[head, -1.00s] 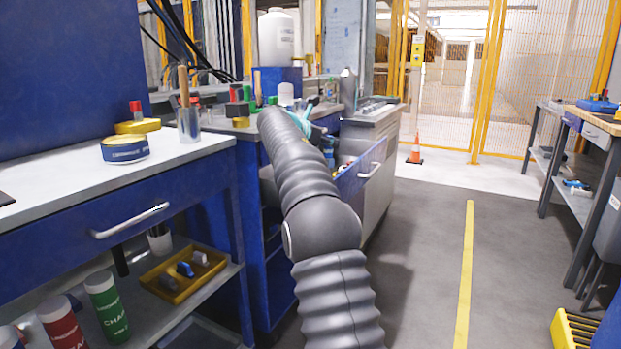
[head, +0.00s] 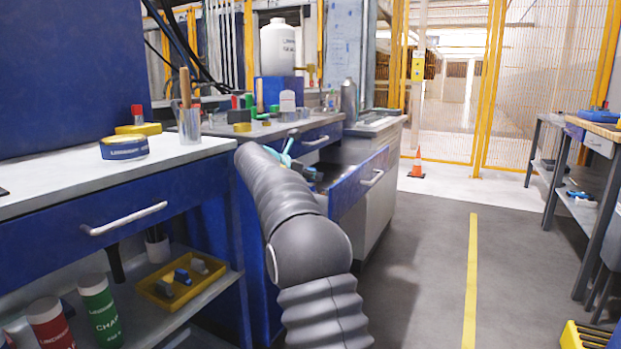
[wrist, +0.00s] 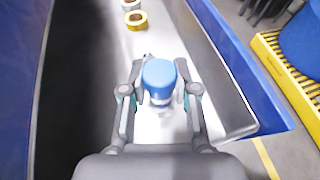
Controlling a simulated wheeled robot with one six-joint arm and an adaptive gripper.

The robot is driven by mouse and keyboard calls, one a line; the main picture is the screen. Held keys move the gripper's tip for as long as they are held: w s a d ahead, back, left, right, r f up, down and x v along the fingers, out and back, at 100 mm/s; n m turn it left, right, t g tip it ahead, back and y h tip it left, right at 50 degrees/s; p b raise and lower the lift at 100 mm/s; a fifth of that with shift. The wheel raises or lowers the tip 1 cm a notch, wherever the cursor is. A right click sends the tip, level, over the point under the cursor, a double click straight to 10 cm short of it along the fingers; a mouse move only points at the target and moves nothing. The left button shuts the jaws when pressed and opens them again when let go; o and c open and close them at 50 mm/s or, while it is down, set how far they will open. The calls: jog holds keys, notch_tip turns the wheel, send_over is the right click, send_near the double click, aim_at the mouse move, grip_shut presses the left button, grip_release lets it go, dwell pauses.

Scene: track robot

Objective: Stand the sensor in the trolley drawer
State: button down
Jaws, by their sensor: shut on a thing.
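The sensor (wrist: 159,78), with a blue round cap over a pale body, is between the fingers of my gripper (wrist: 158,98) in the wrist view. My gripper is shut on it. They are over the open trolley drawer (wrist: 218,75), which has a pale metal floor and blue outer sides. The sensor looks upright, cap toward the camera. I cannot tell whether its base touches the drawer floor. In the head view, the drawer's blue front (head: 358,186) is pulled out, and my arm hides much of the gripper and all of the sensor.
A yellow tape roll (wrist: 136,21) and a second roll (wrist: 130,5) lie farther along the drawer floor. The bench (head: 190,150) at left holds a blue-and-yellow tape roll (head: 124,147) and a tool cup (head: 187,122).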

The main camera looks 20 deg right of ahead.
jog(key=shift+f, duration=0.6)
jog(key=c, duration=0.9)
grip_release()
jog(key=shift+r, duration=0.3)
jog(key=v, duration=0.4)
jog(key=p+v, duration=0.1)
jog(key=v, duration=0.7)
jog(key=shift+r, duration=0.4)
